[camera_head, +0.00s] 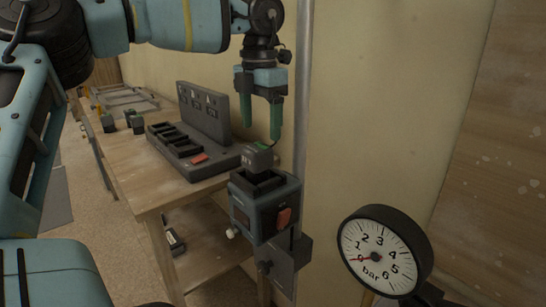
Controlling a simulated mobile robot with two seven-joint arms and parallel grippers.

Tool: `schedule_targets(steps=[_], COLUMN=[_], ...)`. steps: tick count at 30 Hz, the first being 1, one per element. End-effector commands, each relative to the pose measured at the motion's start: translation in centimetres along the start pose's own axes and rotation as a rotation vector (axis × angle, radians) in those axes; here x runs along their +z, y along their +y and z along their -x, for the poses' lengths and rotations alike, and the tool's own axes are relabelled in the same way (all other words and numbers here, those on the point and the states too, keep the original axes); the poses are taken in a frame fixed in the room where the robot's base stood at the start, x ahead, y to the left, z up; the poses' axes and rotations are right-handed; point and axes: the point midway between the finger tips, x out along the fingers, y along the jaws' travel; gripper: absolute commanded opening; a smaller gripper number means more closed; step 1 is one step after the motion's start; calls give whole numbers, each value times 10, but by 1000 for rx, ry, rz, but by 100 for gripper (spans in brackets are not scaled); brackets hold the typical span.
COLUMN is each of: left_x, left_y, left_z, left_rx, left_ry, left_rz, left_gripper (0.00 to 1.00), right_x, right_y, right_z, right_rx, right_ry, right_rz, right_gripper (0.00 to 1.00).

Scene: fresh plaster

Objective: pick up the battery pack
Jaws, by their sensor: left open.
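A small dark grey battery pack (257,157) with a bit of green on top sits at the back of the open top of a grey-blue device (265,205) with a red button. I cannot tell how deep it sits. My left gripper (261,130) points down above the pack, its two green fingers apart with nothing between them. The fingertips are close to the pack's top; I cannot tell whether they touch it. My right gripper is not in view.
A wooden table (150,180) holds a dark slotted charger-like unit (185,150) with an upright back panel. Small dark blocks (107,123) stand farther back. A pressure gauge (378,252) is at the front right. A metal post (302,80) and wall are close right of the gripper.

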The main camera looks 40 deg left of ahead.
Motion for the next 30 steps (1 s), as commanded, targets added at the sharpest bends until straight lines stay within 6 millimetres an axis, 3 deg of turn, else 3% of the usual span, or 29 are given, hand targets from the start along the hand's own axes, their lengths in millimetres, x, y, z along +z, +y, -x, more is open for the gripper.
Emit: schedule_targets(steps=[5, 10, 19, 30], left_x=[0, 0, -1, -5], left_y=[0, 1, 0, 0], left_z=[-1, -16, -31, -75], left_rx=[0, -1, -1, -2], left_ry=[0, 2, 1, 0], left_rz=[0, -1, 0, 0], left_gripper=[75, 75, 75, 75], right_x=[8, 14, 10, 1], right_y=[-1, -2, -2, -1], right_z=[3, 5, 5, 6], right_rx=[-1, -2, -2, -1], right_ry=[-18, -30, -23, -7], right_rz=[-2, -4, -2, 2], right_gripper=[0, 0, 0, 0])
